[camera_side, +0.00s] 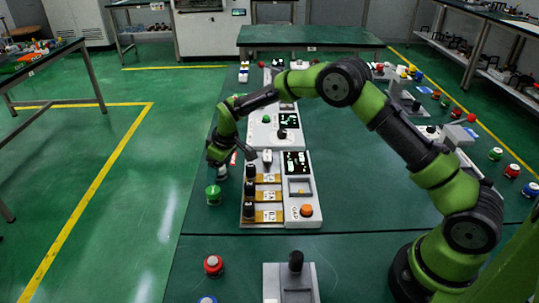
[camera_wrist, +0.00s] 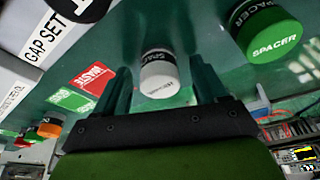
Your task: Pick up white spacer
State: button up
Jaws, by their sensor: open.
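The white spacer (camera_wrist: 160,76), a white cylinder with a black band lettered SPACER, stands on the green table in the wrist view. My gripper (camera_wrist: 160,84) is open, with one finger on each side of the white spacer and a visible gap on both sides. In the side view my gripper (camera_side: 218,158) points down just left of the station. The white spacer shows there only partly (camera_side: 222,173), just below the gripper. I cannot tell how far the fingertips reach down beside it.
A green spacer (camera_wrist: 271,32) stands close by, to the right in the wrist view; it also shows in the side view (camera_side: 213,194). A red WASTE label (camera_wrist: 97,77) lies on the other side. The station (camera_side: 299,188) with several dark knobs stands to the right.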

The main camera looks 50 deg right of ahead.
jog(key=shift+c, duration=0.3)
jog(key=c, duration=1.2)
jog(key=shift+r, duration=0.2)
